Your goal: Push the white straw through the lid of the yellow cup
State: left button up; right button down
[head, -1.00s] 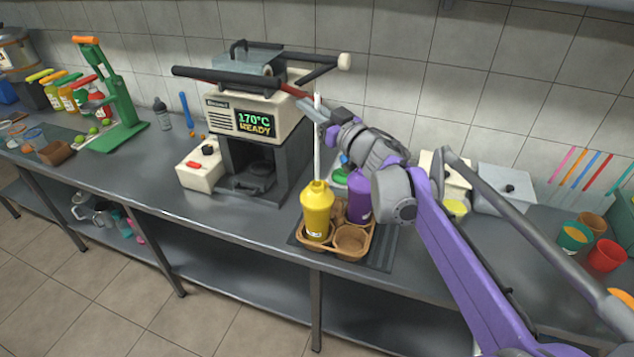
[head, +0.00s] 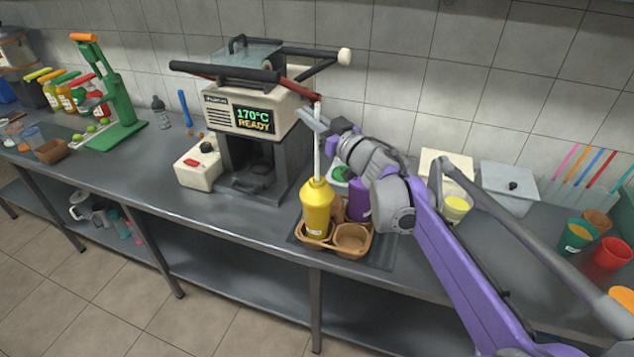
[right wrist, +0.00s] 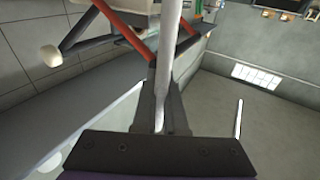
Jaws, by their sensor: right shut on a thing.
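The yellow cup (head: 316,207) with its domed yellow lid stands upright in a brown cup carrier (head: 352,256) on the counter. The white straw (head: 317,160) is near upright above it. Its lower end meets the top of the lid; whether it is inside the opening, and how deep, cannot be told. My right gripper (head: 314,119) is shut on the upper part of the straw, above the cup. In the right wrist view the straw (right wrist: 166,70) runs between the dark fingers (right wrist: 162,115). My left gripper is not in view.
A purple cup (head: 358,200) stands in the carrier close behind the yellow one, partly hidden by my right arm. The press (head: 255,120) with long handles is left of the straw. Coloured cups (head: 577,236) stand at the right.

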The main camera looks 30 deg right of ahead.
aim_at(316, 143)
jog(key=shift+f+b, duration=3.85)
jog(key=shift+f, duration=2.55)
jog(key=c, duration=0.9)
grip_release()
jog(key=shift+r, duration=0.1)
notch_tip(316, 143, up, 7)
jog(key=p, duration=0.5)
